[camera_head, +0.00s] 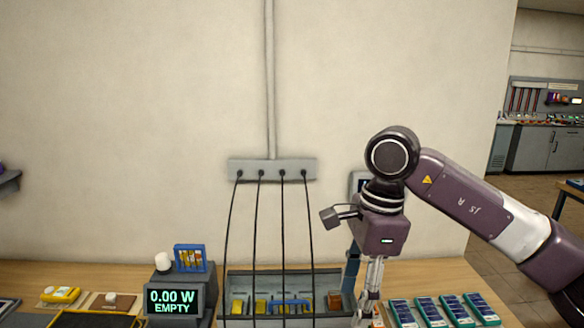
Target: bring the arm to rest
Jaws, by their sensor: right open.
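My right arm comes in from the right edge, and its purple wrist hangs over the bench. My right gripper (367,312) points down from it, open, with nothing seen between its fingers. It is in front of the right end of a grey tray (348,285) and left of the blue cell packs (452,310). The fingertips are near the bottom of the picture, so I cannot tell how far above the bench they are. My left gripper is not in view.
Several black cables (255,230) hang from a grey wall box (272,169) into the tray, left of my gripper. A display (173,301) reads "0.00 W EMPTY".

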